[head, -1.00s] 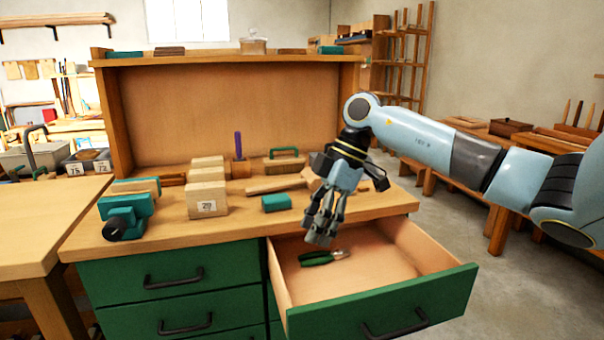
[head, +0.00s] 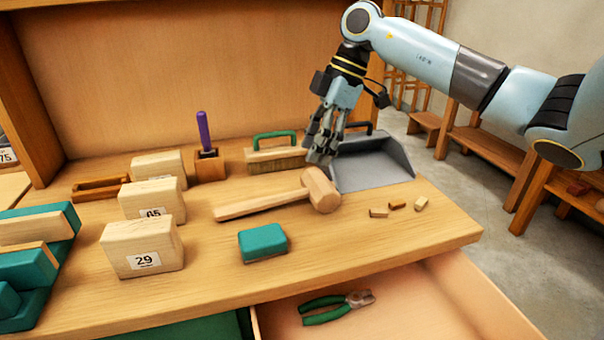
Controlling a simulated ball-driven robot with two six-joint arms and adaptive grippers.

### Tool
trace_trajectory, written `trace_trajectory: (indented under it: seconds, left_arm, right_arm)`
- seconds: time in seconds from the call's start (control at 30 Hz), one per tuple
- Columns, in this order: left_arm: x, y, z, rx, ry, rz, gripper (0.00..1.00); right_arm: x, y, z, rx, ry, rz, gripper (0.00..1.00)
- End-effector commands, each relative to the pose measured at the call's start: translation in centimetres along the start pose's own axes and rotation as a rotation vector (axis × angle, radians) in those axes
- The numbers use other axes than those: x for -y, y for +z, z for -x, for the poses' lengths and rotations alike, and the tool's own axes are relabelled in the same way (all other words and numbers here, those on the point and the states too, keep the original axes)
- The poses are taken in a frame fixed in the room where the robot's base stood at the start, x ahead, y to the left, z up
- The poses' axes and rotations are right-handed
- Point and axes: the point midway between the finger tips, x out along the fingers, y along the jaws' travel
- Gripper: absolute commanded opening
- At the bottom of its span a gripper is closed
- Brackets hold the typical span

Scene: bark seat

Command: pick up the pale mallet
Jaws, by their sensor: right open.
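The pale wooden mallet (head: 262,203) lies on the bench top near its middle. Its handle points left and its thick head (head: 321,190) is at the right end. My right gripper (head: 321,158) is open and empty. In the picture it hangs just above the mallet head and in front of the dustpan; its fingers point down. Its exact height over the bench is hard to tell. My left gripper is not in view.
A grey dustpan (head: 372,168) sits right of the mallet, a green-handled brush (head: 275,158) behind it. A teal block (head: 263,243) lies in front; numbered wooden blocks (head: 143,250) stand left. Small wood bits (head: 397,204) lie right. The open drawer below holds pliers (head: 335,306).

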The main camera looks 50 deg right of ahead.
Motion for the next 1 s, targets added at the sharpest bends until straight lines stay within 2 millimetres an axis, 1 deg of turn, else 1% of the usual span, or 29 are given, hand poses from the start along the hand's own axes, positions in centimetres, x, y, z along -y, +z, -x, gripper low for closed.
trace_trajectory:
  seconds: [0.1,0.3,0.37,0.57,0.7,0.8,0.9,1.0]
  left_arm:
    - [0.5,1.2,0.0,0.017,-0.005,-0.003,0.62]
    - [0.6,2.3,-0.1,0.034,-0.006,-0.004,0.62]
    - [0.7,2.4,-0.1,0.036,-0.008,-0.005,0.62]
    - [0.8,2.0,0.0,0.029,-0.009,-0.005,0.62]
    - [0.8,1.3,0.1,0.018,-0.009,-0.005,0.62]
    - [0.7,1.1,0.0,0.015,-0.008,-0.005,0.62]
    - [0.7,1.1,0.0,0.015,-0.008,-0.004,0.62]
    - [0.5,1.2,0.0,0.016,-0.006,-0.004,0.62]
  right_arm:
    - [0.0,0.0,-0.8,-0.002,-0.001,-0.001,0.49]
    - [0.1,-0.1,-4.1,-0.005,-0.002,-0.002,0.49]
    - [0.1,-0.1,-4.9,-0.003,-0.001,-0.001,0.49]
    - [0.2,-0.2,-6.5,-0.003,-0.003,-0.001,0.49]
    - [0.6,-0.4,-8.8,-0.004,-0.003,-0.002,0.49]
    - [0.5,-0.3,-10.2,-0.003,-0.002,-0.001,0.49]
    - [0.5,-0.3,-10.8,0.0,-0.001,0.0,0.49]
    - [0.5,-0.2,-10.9,0.001,0.0,0.0,0.49]
